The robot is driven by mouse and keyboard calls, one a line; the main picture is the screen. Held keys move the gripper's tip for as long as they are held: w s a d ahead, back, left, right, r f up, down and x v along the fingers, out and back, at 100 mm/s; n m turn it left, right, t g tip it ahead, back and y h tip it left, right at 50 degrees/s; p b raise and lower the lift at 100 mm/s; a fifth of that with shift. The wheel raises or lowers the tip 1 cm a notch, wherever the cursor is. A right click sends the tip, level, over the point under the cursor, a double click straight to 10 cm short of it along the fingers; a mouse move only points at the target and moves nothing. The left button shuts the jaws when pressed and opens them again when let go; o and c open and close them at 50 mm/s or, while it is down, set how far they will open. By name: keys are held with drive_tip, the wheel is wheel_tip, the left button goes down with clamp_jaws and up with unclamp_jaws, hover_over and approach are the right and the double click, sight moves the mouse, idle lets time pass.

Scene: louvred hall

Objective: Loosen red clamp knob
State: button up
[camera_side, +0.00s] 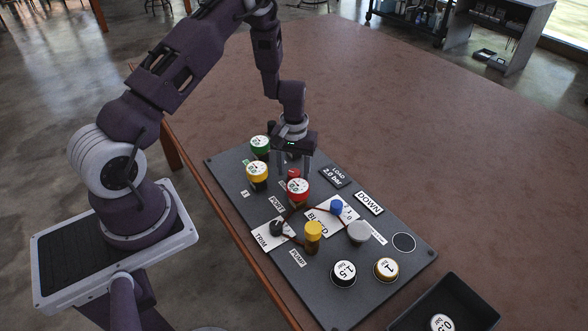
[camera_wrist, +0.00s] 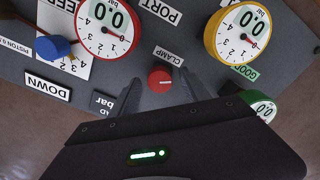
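The red clamp knob (camera_wrist: 160,80) sits on the dark panel (camera_wrist: 205,75) below the CLAMP label in the wrist view. It is small and round with a pale line on its top. My gripper (camera_wrist: 161,93) is open, with one dark finger to the left of the knob and one to the right. A gap shows between the knob and the fingers. In the side view my gripper (camera_side: 292,170) points down over the panel, and the red knob (camera_side: 294,173) shows between its fingers. How far the fingertips are above the panel is hard to tell.
A red-rimmed gauge (camera_side: 298,188), a yellow gauge (camera_side: 257,174) and a green gauge (camera_side: 260,145) stand close around the knob. A blue knob (camera_side: 337,207), a yellow knob (camera_side: 314,231) and a black knob (camera_side: 277,228) are nearer the front. A dark bin (camera_side: 478,303) is at lower right.

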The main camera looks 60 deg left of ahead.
sight(294, 172)
wheel_tip(294, 172, up, 7)
drive_tip(key=shift+r, duration=0.1)
idle(0.5)
